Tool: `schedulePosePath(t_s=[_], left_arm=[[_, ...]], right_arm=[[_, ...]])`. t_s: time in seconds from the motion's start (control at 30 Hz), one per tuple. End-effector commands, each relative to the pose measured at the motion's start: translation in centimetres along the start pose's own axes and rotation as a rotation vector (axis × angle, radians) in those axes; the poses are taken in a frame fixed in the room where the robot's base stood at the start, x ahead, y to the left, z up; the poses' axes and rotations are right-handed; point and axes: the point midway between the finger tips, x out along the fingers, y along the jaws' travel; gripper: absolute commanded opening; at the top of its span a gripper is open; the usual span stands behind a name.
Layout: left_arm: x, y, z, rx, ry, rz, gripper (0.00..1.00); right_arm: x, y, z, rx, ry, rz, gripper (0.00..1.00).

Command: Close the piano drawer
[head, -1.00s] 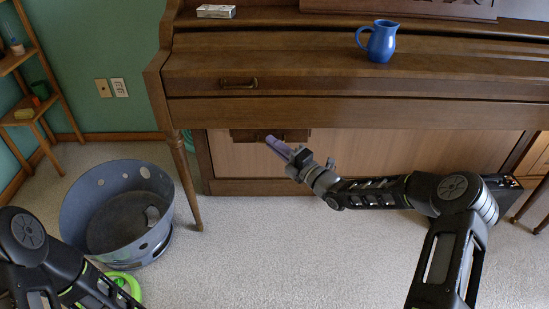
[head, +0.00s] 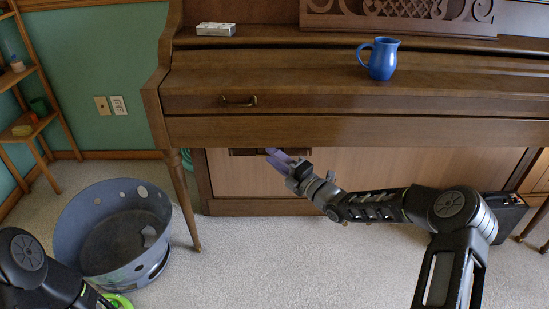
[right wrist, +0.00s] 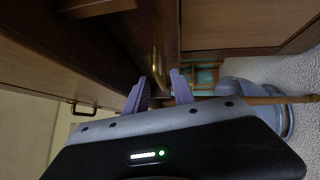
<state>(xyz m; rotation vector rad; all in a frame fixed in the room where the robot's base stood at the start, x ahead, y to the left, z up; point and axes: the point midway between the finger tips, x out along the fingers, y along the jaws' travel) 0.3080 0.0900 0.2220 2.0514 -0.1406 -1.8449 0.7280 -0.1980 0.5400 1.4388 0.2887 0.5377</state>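The piano drawer (head: 243,152) shows as a dark wooden strip under the keyboard shelf, mostly hidden by the shelf in the head view. How far out it stands I cannot tell. In the right wrist view a brass handle (right wrist: 155,68) sits on dark wood just beyond my fingertips. My right gripper (head: 277,159) is under the shelf's front edge, just right of the drawer strip. Its purple fingers are apart and empty, also seen in the right wrist view (right wrist: 159,90). Contact with the handle is unclear.
The upright piano (head: 350,130) has another brass handle (head: 238,101) on its front. A blue pitcher (head: 383,60) and a small white box (head: 215,29) stand on top. A grey tub (head: 75,225) and a piano leg (head: 185,200) are at the left. Carpet in front is clear.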

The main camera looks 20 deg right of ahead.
Motion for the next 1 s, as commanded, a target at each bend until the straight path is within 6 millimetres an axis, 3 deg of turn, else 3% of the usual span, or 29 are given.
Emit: schedulePosePath(t_s=[0.17, 0.6, 0.9, 1.0], left_arm=[[-0.4, 0.1, 0.0, 0.0, -0.001, 0.0, 0.92], [-2.1, 0.6, 0.2, 0.001, -0.01, 0.0, 0.92], [-2.1, 0.6, 0.2, 0.001, -0.011, 0.0, 0.92], [-2.1, 0.6, 0.2, 0.001, -0.011, 0.0, 0.92]], right_arm=[[-1.1, 0.1, 0.0, -0.001, 0.0, -0.002, 0.3], [-7.4, 0.1, 0.1, 0.0, -0.001, -0.002, 0.3], [-7.8, 0.0, 0.0, 0.0, 0.0, -0.001, 0.3], [-7.9, 0.0, 0.1, 0.0, -0.002, -0.001, 0.23]])
